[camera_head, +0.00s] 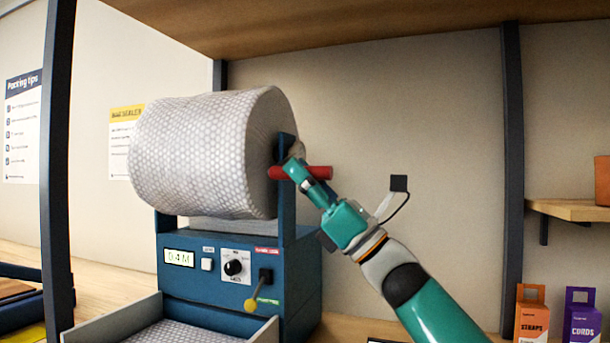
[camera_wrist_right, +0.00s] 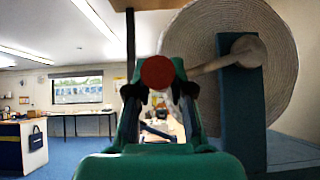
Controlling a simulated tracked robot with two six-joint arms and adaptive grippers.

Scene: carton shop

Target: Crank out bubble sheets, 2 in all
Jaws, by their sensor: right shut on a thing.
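A big roll of bubble wrap (camera_head: 195,155) sits on a blue dispenser machine (camera_head: 215,285), its end also showing in the right wrist view (camera_wrist_right: 290,60). A crank arm with a red handle (camera_head: 318,172) stands at the roll's right end. My right gripper (camera_head: 303,172) is shut on the red handle, whose round end (camera_wrist_right: 157,72) shows between the fingers in the wrist view. The machine's display (camera_head: 179,258) reads 0.4 M. A grey tray (camera_head: 120,322) in front of the machine has bubble sheet (camera_head: 185,334) in it. My left gripper is not in view.
A dark knob (camera_head: 234,267) and a yellow-tipped lever (camera_head: 252,303) are on the machine's front. Dark posts (camera_head: 513,150) and a wooden shelf (camera_head: 350,15) frame the bench. Orange (camera_head: 531,318) and purple (camera_head: 582,318) boxes stand at the right. A black cable hangs behind my right arm.

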